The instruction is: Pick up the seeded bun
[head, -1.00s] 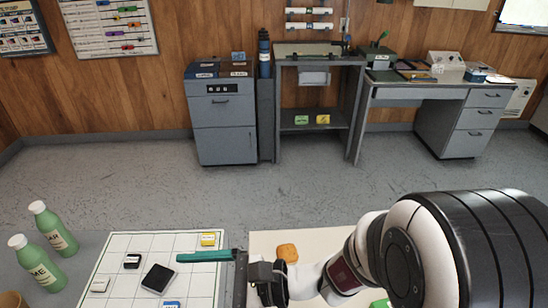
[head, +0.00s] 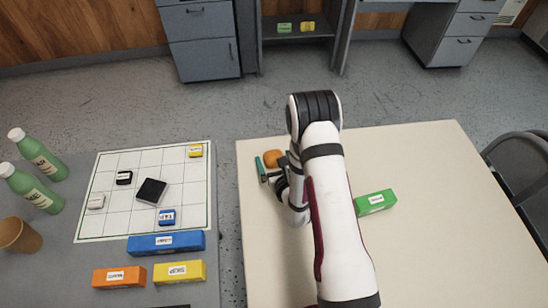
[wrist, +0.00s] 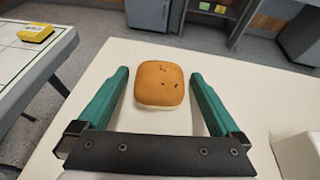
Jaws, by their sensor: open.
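The seeded bun (wrist: 160,84) is golden brown with a few dark specks on top. In the wrist view it lies on the cream table (wrist: 237,95), between and slightly beyond my two teal fingers. My gripper (wrist: 159,78) is open, with a gap on each side of the bun. In the head view the bun (head: 273,158) is partly hidden by my arm, and one teal finger of my gripper (head: 268,164) shows at its left.
A green box (head: 376,202) lies on the cream table right of my arm. A grid board (head: 110,215) with small blocks is on the grey table at left, beside green bottles (head: 38,160) and a brown cup (head: 20,235). A dark chair (head: 520,165) stands at right.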

